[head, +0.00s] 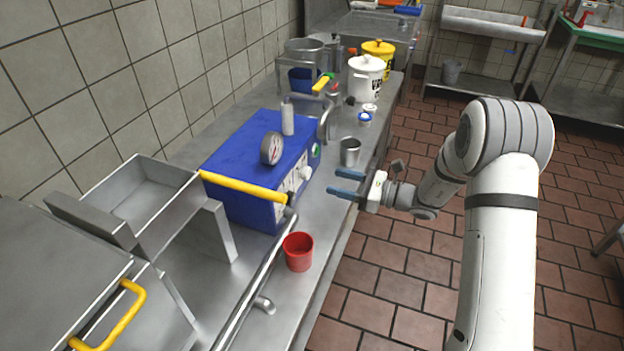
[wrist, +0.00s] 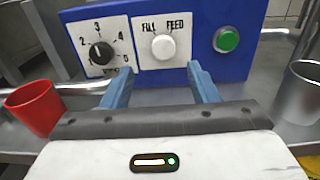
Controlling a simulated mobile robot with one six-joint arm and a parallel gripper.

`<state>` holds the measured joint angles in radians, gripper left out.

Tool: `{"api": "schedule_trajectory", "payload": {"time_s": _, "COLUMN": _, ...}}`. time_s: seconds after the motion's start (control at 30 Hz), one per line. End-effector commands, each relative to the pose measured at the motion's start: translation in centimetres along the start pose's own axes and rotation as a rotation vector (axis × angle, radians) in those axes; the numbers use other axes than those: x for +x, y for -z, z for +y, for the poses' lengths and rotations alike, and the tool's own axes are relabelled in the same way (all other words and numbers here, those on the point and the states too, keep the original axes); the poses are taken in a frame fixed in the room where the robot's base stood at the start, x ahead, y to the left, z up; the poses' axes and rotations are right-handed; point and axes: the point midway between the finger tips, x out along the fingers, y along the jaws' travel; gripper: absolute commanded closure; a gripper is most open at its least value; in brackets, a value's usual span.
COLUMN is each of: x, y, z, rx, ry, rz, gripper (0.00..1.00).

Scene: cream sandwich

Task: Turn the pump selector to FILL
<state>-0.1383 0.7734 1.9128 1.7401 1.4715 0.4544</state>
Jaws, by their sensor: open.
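The pump is a blue box (head: 232,165) on the steel counter, and its front fills the top of the wrist view (wrist: 200,15). The white selector knob (wrist: 163,47) sits on a white plate below the words FILL, on the left, and FEED, on the right. I cannot tell which word it points to. The knob also shows in the head view (head: 305,173). My gripper (wrist: 160,68) is open and empty, its blue fingers spread to either side of the knob and apart from it. In the head view my gripper (head: 334,182) is in front of the panel.
A black numbered dial (wrist: 101,53) is left of the selector and a green button (wrist: 227,39) right of it. A red cup (head: 298,251) and a metal cup (head: 350,151) stand on the counter on either side. A gauge (head: 271,148) stands on the pump.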

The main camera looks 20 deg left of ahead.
Motion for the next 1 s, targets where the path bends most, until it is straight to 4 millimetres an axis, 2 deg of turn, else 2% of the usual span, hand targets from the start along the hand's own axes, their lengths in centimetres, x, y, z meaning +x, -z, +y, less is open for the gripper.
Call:
{"api": "schedule_trajectory", "payload": {"time_s": 0.17, "x": 1.4, "y": 0.5, "z": -0.5, "rx": 0.018, "ry": 0.017, "rz": -0.018, "gripper": 0.46}}
{"api": "schedule_trajectory", "payload": {"time_s": 0.4, "x": 5.3, "y": 0.4, "z": -0.5, "rx": 0.017, "ry": 0.015, "rz": -0.017, "gripper": 0.46}}
{"api": "schedule_trajectory", "payload": {"time_s": 0.6, "x": 7.4, "y": 0.4, "z": -0.6, "rx": 0.017, "ry": 0.017, "rz": -0.015, "gripper": 0.46}}
{"api": "schedule_trajectory", "payload": {"time_s": 0.93, "x": 7.8, "y": 0.3, "z": -0.7, "rx": 0.016, "ry": 0.019, "rz": -0.016, "gripper": 0.46}}
{"api": "schedule_trajectory", "payload": {"time_s": 1.0, "x": 7.8, "y": 0.3, "z": -0.7, "rx": 0.016, "ry": 0.019, "rz": -0.016, "gripper": 0.51}}
